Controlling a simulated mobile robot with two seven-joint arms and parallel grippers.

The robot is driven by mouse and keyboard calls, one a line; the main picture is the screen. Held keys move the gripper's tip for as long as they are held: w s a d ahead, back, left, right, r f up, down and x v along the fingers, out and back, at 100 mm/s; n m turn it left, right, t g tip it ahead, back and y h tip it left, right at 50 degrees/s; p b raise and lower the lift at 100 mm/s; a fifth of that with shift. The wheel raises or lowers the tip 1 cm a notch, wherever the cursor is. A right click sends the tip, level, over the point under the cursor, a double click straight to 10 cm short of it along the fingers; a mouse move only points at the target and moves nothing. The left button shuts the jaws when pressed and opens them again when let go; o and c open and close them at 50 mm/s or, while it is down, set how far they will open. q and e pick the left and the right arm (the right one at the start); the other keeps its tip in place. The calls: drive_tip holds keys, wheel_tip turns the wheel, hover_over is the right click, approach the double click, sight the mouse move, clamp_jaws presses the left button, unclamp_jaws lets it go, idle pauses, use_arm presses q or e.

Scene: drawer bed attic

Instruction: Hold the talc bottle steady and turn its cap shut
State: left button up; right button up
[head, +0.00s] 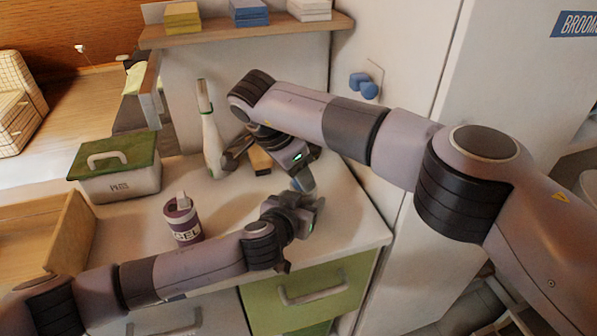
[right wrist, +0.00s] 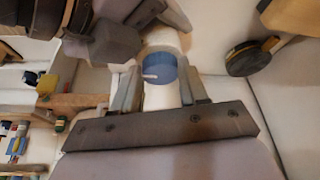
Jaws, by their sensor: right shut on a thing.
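The talc bottle's blue cap (right wrist: 160,68) sits between the fingers of my right gripper (right wrist: 158,92), which is shut on it. A short part of the white talc bottle (right wrist: 163,40) shows beyond the cap in the right wrist view. In the head view a small blue piece (head: 303,178) shows between my two grippers, near the counter's right side. My right gripper (head: 297,165) comes down from above. My left gripper (head: 309,207) is just below it, close to the bottle. Its fingers are partly hidden, so its grip is unclear. Most of the bottle is hidden.
On the counter (head: 340,225) stand a purple labelled tub (head: 182,222), a green-lidded box (head: 117,172) and a tall white-green bottle (head: 211,140). A shelf (head: 240,30) with stacked blocks is behind. A white cabinet (head: 490,80) bounds the right. Green drawer (head: 310,293) is below.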

drive_tip(key=shift+m, duration=0.3)
drive_tip(key=o, duration=1.1)
drive_tip(key=shift+r, duration=0.1)
wheel_tip(320, 180, up, 10)
drive_tip(key=shift+f, duration=0.1)
